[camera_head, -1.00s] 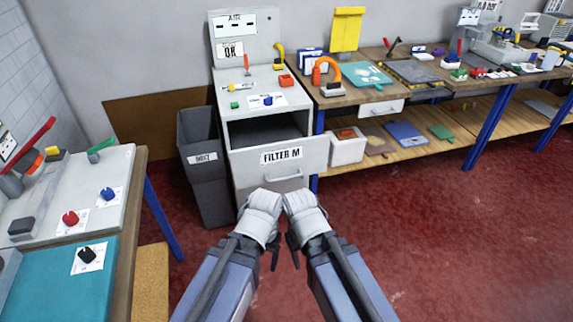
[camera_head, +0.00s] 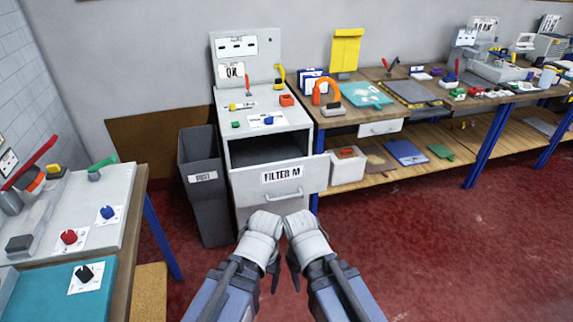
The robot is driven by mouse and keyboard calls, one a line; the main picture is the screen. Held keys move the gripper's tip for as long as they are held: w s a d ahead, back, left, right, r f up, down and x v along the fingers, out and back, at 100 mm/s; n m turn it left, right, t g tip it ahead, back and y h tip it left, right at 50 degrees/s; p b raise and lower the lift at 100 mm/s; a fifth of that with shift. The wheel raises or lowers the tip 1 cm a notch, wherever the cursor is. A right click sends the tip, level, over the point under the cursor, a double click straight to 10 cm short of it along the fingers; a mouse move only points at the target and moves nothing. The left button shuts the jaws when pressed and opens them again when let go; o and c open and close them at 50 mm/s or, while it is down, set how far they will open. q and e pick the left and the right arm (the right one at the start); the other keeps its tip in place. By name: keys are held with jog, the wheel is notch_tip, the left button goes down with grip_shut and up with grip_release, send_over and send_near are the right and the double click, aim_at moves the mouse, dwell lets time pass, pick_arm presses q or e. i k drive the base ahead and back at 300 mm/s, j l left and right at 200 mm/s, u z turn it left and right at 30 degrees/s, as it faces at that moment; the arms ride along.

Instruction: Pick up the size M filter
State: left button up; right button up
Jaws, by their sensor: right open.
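A grey cabinet stands in the middle, and its drawer labelled FILTER M (camera_head: 312,180) is pulled open. The drawer's inside is dark, and I cannot make out a filter in it. My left gripper (camera_head: 274,284) and my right gripper (camera_head: 294,282) are close together in front of and below the drawer, apart from it in the picture. The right gripper is open, with nothing seen in it. The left gripper's jaws are too small and hidden to judge.
A dark grey bin (camera_head: 201,195) stands left of the cabinet. A bench with coloured knobs (camera_head: 69,237) is at the left. The red floor at right is clear.

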aim_at(309, 81)
jog(key=i+l, duration=0.3)
jog(key=i+l+z, duration=0.15)
jog(key=i+l, duration=0.15)
jog(key=i, duration=0.25)
jog(key=i+l, duration=0.25)
jog(key=i, duration=0.15)
jog(key=i+l+z, duration=0.1)
jog(key=i+l, duration=0.2)
jog(key=i, duration=0.15)
jog(key=i+l, duration=0.2)
jog(key=i, duration=0.2)
jog(key=z, duration=0.05)
